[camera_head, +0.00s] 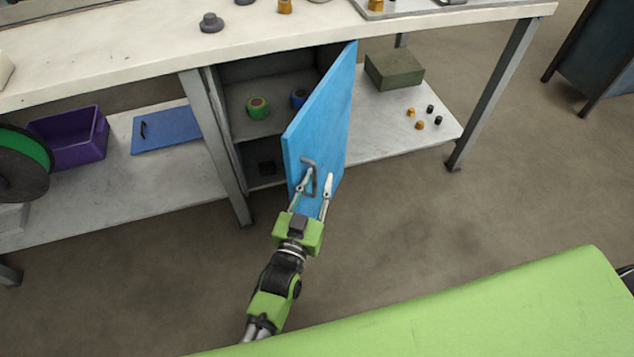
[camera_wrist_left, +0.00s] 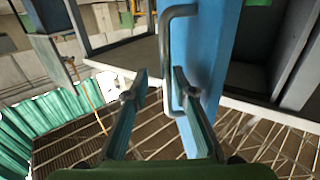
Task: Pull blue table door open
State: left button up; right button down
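The blue table door (camera_head: 325,120) stands swung open from the cabinet under the table, and it also fills the middle of the left wrist view (camera_wrist_left: 208,50). Its grey bar handle (camera_head: 311,165) is on the door's near face, close to the free edge. My left gripper (camera_head: 314,184) is at the handle with its fingers apart. In the left wrist view the handle bar (camera_wrist_left: 166,60) appears between the two separated fingertips (camera_wrist_left: 158,82); I cannot tell whether either touches it. My right gripper is not in view.
The open cabinet holds a green roll (camera_head: 257,108) and a blue roll (camera_head: 299,97). A purple bin (camera_head: 72,138) and a blue panel (camera_head: 166,130) are on the left shelf. A green box (camera_head: 394,70) is on the right shelf. The floor in front is clear.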

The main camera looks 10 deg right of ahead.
pick_arm(q)
jog(key=shift+s+a+f, duration=0.1)
jog(key=v, duration=1.2)
